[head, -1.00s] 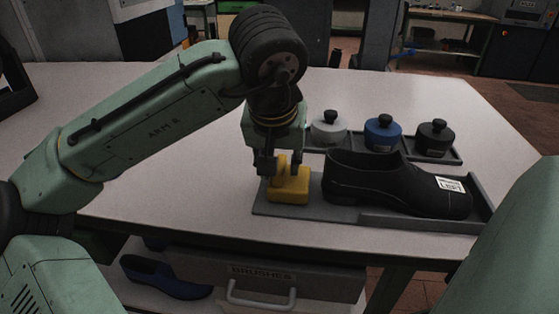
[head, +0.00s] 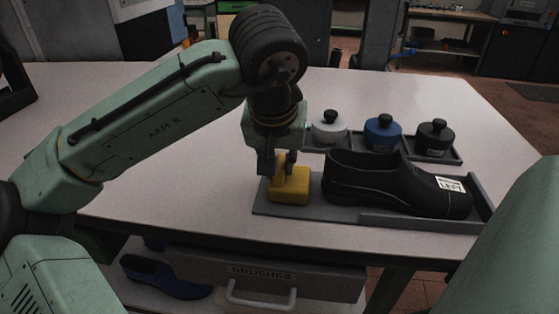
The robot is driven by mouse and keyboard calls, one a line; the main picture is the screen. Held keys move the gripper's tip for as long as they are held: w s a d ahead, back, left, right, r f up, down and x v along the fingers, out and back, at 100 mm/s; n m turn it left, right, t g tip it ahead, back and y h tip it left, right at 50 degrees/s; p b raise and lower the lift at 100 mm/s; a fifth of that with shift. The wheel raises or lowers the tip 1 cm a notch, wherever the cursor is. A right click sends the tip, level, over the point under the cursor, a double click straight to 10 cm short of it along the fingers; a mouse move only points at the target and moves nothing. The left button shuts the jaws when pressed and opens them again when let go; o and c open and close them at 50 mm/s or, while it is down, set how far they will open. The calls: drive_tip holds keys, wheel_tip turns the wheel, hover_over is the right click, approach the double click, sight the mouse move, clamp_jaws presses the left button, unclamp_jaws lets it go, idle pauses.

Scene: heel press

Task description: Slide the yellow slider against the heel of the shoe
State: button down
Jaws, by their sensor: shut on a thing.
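The yellow slider (head: 290,192) sits on the left part of a grey base plate (head: 330,214). My gripper (head: 280,172) is over it from above, shut on its upright part. A black shoe (head: 395,188) lies on the same plate to the right, heel toward the slider and toe to the right, with a white label marked LEFT near the toe. A narrow gap shows between the slider and the heel. The fingers partly hide the slider's upper part.
A grey tray (head: 457,161) behind the shoe holds a white-grey pot (head: 329,132), a blue pot (head: 382,134) and a black pot (head: 435,140). A drawer marked BRUSHES (head: 268,278) and a blue shoe (head: 165,278) are below the tabletop.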

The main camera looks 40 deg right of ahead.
sight(305, 174)
drive_tip(key=s+d, duration=0.3)
drive_tip(key=shift+s, duration=0.25)
drive_tip(key=c, duration=1.5)
unclamp_jaws()
drive_tip(key=shift+c, duration=0.2)
drive_tip(key=shift+r, duration=0.1)
drive_tip(key=v, duration=1.1)
drive_tip(key=shift+s+a+r, duration=0.15)
drive_tip(key=shift+a+r, duration=0.05)
drive_tip(key=shift+r, duration=0.15)
